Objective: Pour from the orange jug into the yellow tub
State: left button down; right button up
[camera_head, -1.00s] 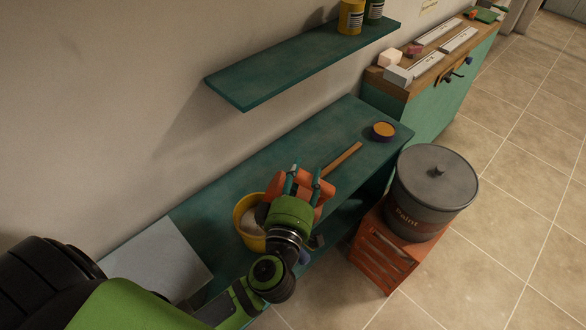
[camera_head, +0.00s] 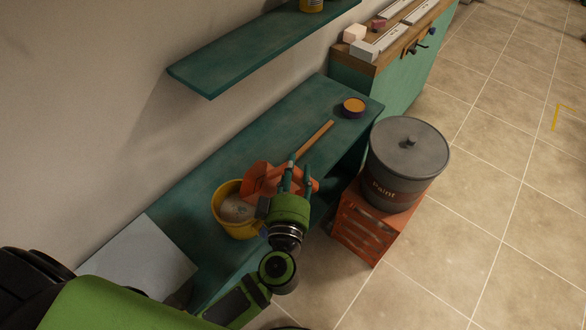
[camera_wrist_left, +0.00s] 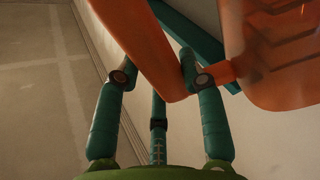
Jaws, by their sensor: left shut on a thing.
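The orange jug (camera_head: 259,180) is held over the green bench, tilted toward the left, with its mouth side beside and above the rim of the yellow tub. The yellow tub (camera_head: 218,213) stands upright on the bench, with pale material showing inside it. My left gripper (camera_head: 294,178) is shut on the jug's handle. In the left wrist view the fingers (camera_wrist_left: 155,80) close around the orange handle (camera_wrist_left: 150,52), with the jug's body (camera_wrist_left: 272,60) at the right. I cannot see a stream between jug and tub. My right gripper is not in view.
A wooden stick (camera_head: 315,138) and a small orange-topped round tin (camera_head: 353,106) lie on the bench (camera_head: 190,190). A grey paint bucket (camera_head: 408,160) stands on an orange crate (camera_head: 362,236) at the right. A shelf (camera_head: 250,50) hangs above. A pale sheet (camera_head: 140,258) lies at the left.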

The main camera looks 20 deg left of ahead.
pick_arm(q)
jog(key=shift+r, duration=3.6)
jog(key=m, duration=0.5)
jog(key=shift+w, duration=0.1)
jog(key=m, duration=0.3)
jog(key=shift+m, duration=0.3)
